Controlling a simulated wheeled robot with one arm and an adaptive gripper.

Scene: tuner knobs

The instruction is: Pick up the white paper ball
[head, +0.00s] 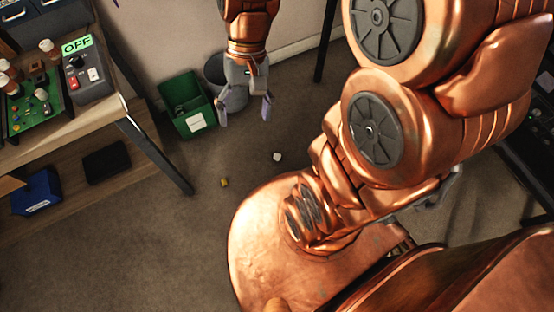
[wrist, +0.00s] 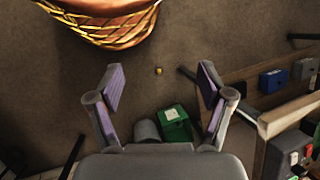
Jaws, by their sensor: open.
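The small white paper ball (head: 277,156) lies on the brown floor in the head view, between my base and the bins. I cannot make it out in the wrist view; the left finger there may hide it. My gripper (head: 245,114) is open and empty, pointing down, above and to the left of the ball in the head view. Its two purple-padded fingers are spread wide in the wrist view (wrist: 161,72).
A small yellow lump (head: 224,182) lies on the floor and shows between my fingers in the wrist view (wrist: 158,71). A green bin (head: 186,104) and a grey bin (head: 216,72) stand by the wall. A workbench (head: 80,122) stands at left.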

